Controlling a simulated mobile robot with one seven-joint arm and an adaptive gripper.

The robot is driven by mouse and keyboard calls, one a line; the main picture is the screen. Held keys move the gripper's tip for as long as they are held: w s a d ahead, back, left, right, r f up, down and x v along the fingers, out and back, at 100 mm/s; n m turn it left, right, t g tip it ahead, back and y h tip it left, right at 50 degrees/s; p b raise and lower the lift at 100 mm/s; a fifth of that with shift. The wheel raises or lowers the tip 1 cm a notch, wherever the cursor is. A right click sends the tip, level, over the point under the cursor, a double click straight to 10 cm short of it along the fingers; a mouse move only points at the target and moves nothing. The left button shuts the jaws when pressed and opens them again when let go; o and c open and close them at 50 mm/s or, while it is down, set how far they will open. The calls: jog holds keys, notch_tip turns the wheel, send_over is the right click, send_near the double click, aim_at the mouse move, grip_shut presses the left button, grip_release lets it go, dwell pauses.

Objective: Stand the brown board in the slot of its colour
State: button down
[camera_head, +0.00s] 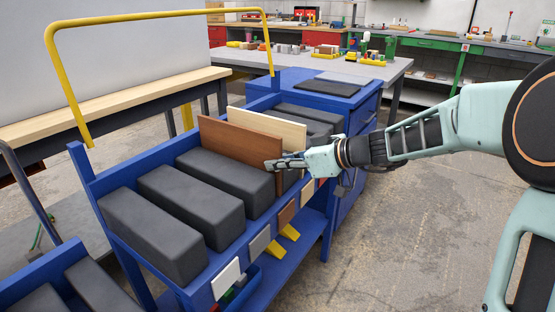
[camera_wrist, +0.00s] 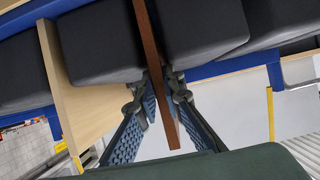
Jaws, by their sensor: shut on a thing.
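The brown board (camera_head: 232,142) stands upright on edge in the blue rack (camera_head: 198,290), between two dark grey blocks. My gripper (camera_head: 277,164) is shut on its near end. In the wrist view, the brown board (camera_wrist: 150,45) runs between the blue textured fingers of my gripper (camera_wrist: 157,98) and into the gap between two dark blocks. A brown tag (camera_head: 287,214) on the rack's front lies just below the board's near end. The board's lower edge is hidden by the block, so I cannot tell whether it touches the bottom.
A cream board (camera_head: 270,124) stands just behind the brown one, and also shows in the wrist view (camera_wrist: 68,90). Dark blocks (camera_head: 190,200) line the rack. White (camera_head: 226,278) and grey (camera_head: 260,243) tags mark other gaps. A yellow bar (camera_head: 160,14) arches over the rack.

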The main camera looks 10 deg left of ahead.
jog(key=shift+s+f, duration=0.1)
jog(key=shift+f, duration=0.3)
jog(key=c, duration=2)
grip_release()
jog(key=shift+o, duration=0.2)
jog(key=shift+f, duration=0.1)
jog(key=shift+d+f, duration=0.1)
jog(key=shift+d, duration=0.1)
jog(key=r+v, duration=0.1)
jog(key=v, duration=1.1)
jog(key=shift+a, duration=0.25)
